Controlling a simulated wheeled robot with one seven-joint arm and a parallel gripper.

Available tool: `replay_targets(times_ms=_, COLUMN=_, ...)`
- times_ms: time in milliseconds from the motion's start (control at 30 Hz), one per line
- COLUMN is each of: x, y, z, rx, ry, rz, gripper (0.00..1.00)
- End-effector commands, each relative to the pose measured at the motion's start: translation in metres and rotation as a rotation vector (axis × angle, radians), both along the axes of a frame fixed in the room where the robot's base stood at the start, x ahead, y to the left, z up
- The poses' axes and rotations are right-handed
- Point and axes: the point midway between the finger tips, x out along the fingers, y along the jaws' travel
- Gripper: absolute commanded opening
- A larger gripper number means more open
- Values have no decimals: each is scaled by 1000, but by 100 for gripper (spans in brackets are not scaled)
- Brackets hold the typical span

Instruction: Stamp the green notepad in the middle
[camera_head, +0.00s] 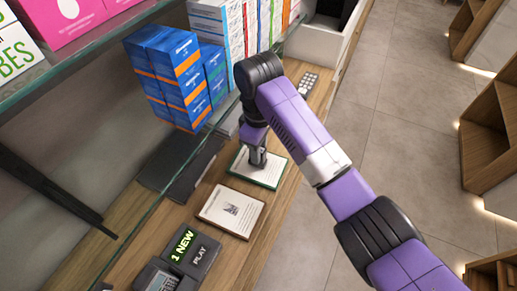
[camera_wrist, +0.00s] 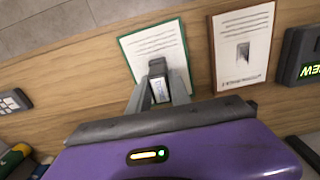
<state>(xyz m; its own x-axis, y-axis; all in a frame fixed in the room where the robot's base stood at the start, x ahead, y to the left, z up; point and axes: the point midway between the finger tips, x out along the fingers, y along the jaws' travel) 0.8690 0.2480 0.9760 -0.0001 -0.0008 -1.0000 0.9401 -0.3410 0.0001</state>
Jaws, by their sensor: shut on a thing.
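The green-edged notepad (camera_head: 271,177) lies on the wooden counter, a white sheet with printed lines. It also shows in the wrist view (camera_wrist: 140,46). My gripper (camera_head: 257,157) points down over this notepad. In the wrist view my gripper (camera_wrist: 158,88) is shut on a small dark stamp (camera_wrist: 157,66) with a pale label on it. The stamp is over the lower middle part of the sheet in that view. I cannot tell whether its face touches the paper. Part of the notepad is hidden behind the gripper and stamp.
A brown-edged notepad (camera_head: 231,209) with a dark picture lies beside the green one. A display unit with green letters (camera_head: 183,246) stands nearer, and a keypad (camera_head: 308,83) lies farther back.

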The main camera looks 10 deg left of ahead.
Motion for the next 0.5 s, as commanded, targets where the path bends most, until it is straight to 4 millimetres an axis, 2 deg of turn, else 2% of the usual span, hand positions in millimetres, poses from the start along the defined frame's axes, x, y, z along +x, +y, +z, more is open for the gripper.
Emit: replay_targets(times_ms=500, x=0, y=0, z=-6, rx=0, ry=0, rz=0, gripper=0)
